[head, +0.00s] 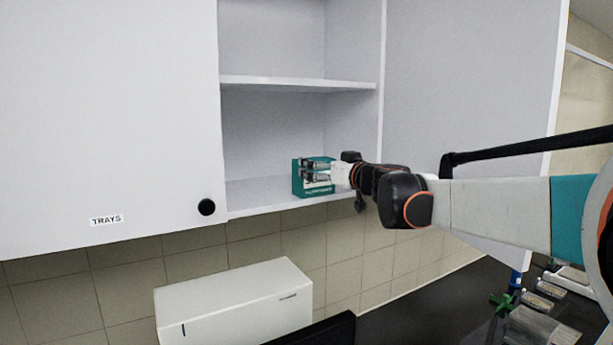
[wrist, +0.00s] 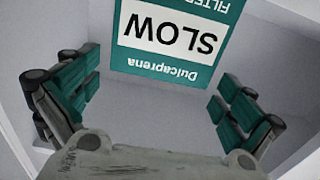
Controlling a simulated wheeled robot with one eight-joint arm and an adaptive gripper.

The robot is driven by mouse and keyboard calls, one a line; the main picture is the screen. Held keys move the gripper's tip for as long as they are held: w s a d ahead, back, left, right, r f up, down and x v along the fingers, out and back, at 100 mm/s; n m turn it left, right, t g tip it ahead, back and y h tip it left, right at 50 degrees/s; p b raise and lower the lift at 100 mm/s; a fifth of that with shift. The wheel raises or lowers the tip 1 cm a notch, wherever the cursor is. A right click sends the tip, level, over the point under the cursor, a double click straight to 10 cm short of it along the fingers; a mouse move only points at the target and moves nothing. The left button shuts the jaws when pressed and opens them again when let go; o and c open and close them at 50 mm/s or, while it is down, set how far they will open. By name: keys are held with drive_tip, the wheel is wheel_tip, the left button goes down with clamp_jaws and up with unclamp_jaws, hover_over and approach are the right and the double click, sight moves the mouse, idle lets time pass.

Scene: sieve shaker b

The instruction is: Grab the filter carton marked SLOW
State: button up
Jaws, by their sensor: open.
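The filter carton marked SLOW (head: 299,181) is teal with a white label and stands on the bottom shelf of the open wall cabinet, near its front. In the wrist view the carton (wrist: 175,38) is straight ahead, its lettering upside down, with SLOW readable. My gripper (head: 318,172) is at the carton, partly covering it in the head view. In the wrist view my gripper (wrist: 155,100) is open, with one finger at each side and the carton's face beyond and between them. No contact with the carton shows.
The cabinet's lower shelf (head: 258,193) and middle shelf (head: 290,83) are otherwise bare where visible. A closed door labelled TRAYS (head: 106,220) is at left; an open door (head: 470,90) stands at right. Below are a white box-shaped unit (head: 235,307) and a dark bench (head: 405,315).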

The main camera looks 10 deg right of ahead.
drive_tip(key=x, duration=0.1)
drive_tip(key=p+x, duration=0.1)
drive_tip(key=x, duration=0.3)
drive_tip(key=shift+s+f+p, duration=0.1)
drive_tip(key=shift+f+p, duration=0.15)
drive_tip(key=shift+p, duration=0.1)
drive_tip(key=c, duration=0.9)
